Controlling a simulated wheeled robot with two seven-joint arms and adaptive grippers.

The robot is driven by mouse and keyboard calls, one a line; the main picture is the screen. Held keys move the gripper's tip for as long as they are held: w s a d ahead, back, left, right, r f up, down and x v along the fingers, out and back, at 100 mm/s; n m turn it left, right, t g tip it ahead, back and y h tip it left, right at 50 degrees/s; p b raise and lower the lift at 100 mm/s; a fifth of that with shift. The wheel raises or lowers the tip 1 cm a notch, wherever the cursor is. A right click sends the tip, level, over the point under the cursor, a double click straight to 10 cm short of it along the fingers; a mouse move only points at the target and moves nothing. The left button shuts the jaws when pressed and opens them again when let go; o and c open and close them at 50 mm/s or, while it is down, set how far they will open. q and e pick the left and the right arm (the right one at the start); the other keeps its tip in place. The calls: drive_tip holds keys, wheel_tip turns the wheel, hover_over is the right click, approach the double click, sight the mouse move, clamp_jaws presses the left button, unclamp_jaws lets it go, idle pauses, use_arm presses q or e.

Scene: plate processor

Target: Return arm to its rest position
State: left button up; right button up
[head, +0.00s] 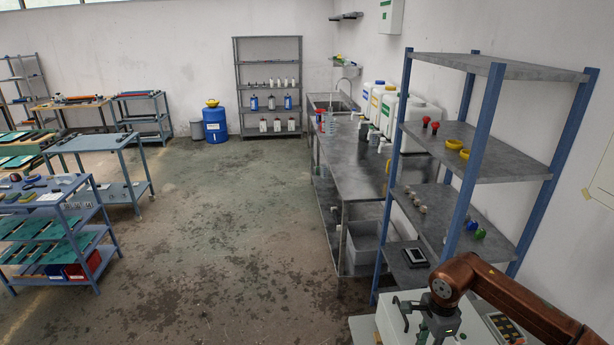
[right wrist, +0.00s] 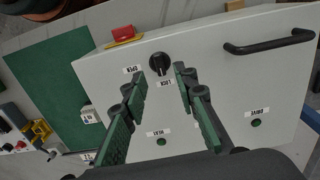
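My right arm, brown, comes in from the lower right in the head view. Its dark gripper (head: 420,316) is over a pale box-shaped machine (head: 386,325). In the right wrist view the green-padded gripper (right wrist: 160,84) is open with nothing between its fingers. I cannot tell how far the fingertips are from the panel. My left gripper is not in view.
A black bar handle (right wrist: 268,42) and a red part (right wrist: 123,34) are near the gripper on the machine. A blue-post shelf (head: 478,140) stands close behind my right arm, beside a steel sink counter (head: 350,160). The floor (head: 220,230) at centre is clear.

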wheel_tip(320, 180, down, 4)
drive_tip(key=shift+f, duration=0.1)
drive_tip(key=shift+r, duration=0.2)
idle(0.3)
